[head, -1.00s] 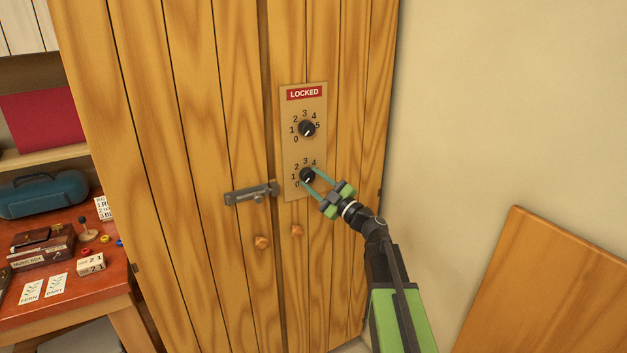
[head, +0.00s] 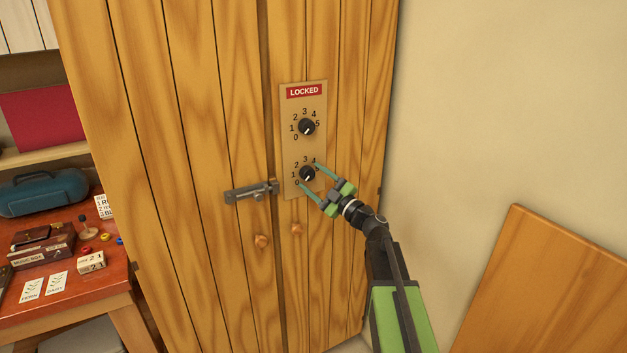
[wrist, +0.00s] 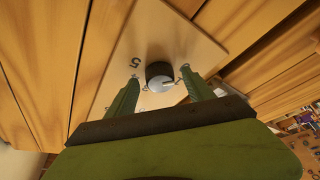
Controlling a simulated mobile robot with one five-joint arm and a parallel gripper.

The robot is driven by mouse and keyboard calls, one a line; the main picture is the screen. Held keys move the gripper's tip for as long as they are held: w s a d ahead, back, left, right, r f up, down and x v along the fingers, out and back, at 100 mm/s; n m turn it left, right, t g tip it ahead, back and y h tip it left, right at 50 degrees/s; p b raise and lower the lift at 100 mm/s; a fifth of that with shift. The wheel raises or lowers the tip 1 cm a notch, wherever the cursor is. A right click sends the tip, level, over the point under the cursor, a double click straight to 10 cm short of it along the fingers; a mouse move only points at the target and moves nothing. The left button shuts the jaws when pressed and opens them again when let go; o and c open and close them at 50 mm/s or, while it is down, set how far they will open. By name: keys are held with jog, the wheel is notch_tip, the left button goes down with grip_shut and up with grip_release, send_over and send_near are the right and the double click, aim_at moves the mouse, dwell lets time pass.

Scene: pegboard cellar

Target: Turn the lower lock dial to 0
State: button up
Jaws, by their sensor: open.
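The lower lock dial (head: 307,174) is a black round knob on a tan panel (head: 291,150), with numbers around it. My gripper (head: 311,177) is open, its two green fingers on either side of the lower dial with a gap to it. In the wrist view the dial (wrist: 159,73) stands between the spread fingertips, and its pale face has a mark towards the right. A 5 shows left of it there. The number the mark points at is unclear. The upper dial (head: 307,127) is above, under a red LOCKED sign (head: 304,91).
The panel is on a wooden cabinet door with a grey latch (head: 251,192) and two round knobs (head: 262,241) below. A red-brown desk (head: 60,301) with small items stands at left. A wooden board (head: 545,285) leans at the right wall.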

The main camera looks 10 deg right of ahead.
jog(key=b+v, duration=0.4)
jog(key=v, duration=1.3)
jog(key=shift+s, duration=0.15)
jog(key=shift+f, duration=0.1)
